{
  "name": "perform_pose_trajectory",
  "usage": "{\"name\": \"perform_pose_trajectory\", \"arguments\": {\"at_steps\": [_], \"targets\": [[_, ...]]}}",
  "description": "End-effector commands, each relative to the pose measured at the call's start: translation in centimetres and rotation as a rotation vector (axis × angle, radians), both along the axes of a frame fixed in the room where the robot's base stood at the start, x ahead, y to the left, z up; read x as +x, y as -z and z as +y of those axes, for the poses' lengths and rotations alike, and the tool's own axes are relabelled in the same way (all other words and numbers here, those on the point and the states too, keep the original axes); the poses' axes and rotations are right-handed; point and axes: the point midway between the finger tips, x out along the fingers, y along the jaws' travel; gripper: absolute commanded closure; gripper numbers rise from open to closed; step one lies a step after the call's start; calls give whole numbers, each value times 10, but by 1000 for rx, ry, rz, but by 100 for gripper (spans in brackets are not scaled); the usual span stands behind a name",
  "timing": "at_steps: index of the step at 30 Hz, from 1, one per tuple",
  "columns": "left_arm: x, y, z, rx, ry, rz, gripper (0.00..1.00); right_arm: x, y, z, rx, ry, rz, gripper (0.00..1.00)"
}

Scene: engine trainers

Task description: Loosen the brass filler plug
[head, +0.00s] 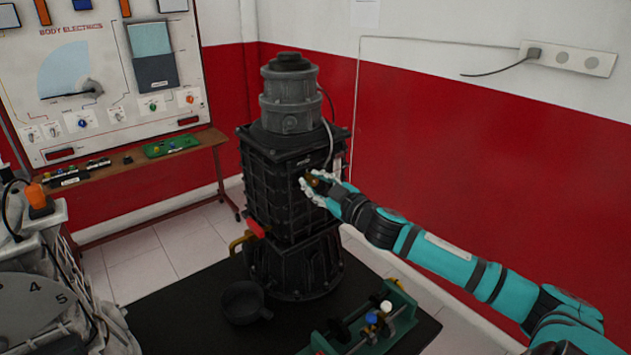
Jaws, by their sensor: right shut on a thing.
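The brass filler plug (312,179) shows as a small brownish-gold spot on the front right side of a tall black ribbed gearbox housing (275,205). My right gripper (313,184) reaches in from the right and is shut on the plug. Its fingers hide most of the plug, so I cannot tell how far it sits in the housing. The housing stands upright on a black table. My left gripper is not in view.
A black pan (243,302) and a green fixture (370,325) with blue and white knobs are on the black table (190,315). A red handle (255,228) sticks out of the housing. Grey machinery (35,290) stands at left, and a training board (110,75) behind it.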

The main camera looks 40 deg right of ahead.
Motion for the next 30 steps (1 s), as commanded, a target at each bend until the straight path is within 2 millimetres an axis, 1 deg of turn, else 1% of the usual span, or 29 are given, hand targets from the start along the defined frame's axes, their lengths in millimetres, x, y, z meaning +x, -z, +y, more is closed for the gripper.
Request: {"name": "perform_pose_trajectory", "arguments": {"at_steps": [18, 24, 30], "targets": [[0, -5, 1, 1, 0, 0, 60, 0, 1, 1, -587, -2, -20, 100], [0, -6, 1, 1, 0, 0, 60, 0, 1, 1, -755, -2, -26, 100], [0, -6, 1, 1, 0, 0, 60, 0, 2, 1, -883, -2, -30, 100]]}}
